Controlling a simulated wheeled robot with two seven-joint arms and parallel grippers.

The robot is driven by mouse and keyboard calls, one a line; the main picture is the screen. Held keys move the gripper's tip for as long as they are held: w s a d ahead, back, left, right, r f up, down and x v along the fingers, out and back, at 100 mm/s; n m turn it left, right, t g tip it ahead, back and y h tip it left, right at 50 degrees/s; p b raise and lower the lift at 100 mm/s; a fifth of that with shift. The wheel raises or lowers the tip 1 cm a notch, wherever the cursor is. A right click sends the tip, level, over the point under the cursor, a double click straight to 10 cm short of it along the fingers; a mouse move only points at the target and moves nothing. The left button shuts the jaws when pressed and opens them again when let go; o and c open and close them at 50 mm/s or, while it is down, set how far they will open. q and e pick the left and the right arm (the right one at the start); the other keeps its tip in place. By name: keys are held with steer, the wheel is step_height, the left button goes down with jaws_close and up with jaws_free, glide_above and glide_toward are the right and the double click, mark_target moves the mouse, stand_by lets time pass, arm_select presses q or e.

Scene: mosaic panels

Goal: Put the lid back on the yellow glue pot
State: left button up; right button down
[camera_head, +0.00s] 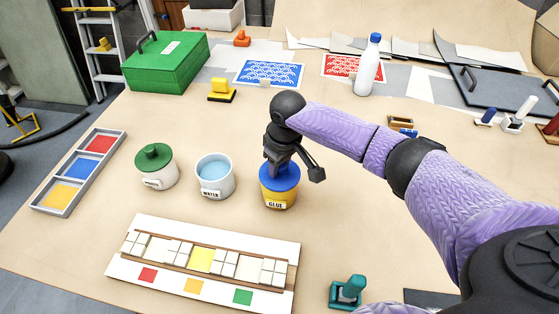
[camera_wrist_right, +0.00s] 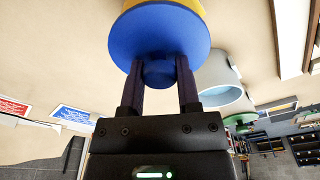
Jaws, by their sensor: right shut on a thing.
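The yellow glue pot (camera_head: 277,194), with a "GLUE" label, stands upright on the table. The blue lid (camera_head: 281,177) is over its mouth, looks level, and shows no clear gap above the rim. I cannot tell whether it is fully seated. My right gripper (camera_head: 278,163) is above the pot, shut on the lid's knob. In the right wrist view the knob (camera_wrist_right: 159,74) sits between both fingers, under the lid's blue disc (camera_wrist_right: 160,38), with a bit of yellow pot (camera_wrist_right: 192,7) behind it. My left gripper is not in view.
The white water pot (camera_head: 215,180) stands close to the left of the glue pot, and a green-lidded pot (camera_head: 155,170) is farther left. A mosaic panel (camera_head: 125,262) lies in front. A teal stamp-like tool (camera_head: 349,291) is at front right. A white bottle (camera_head: 368,68) stands behind.

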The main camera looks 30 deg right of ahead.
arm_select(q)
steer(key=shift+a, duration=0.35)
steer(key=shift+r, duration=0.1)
arm_select(e)
steer(key=shift+p, duration=0.4)
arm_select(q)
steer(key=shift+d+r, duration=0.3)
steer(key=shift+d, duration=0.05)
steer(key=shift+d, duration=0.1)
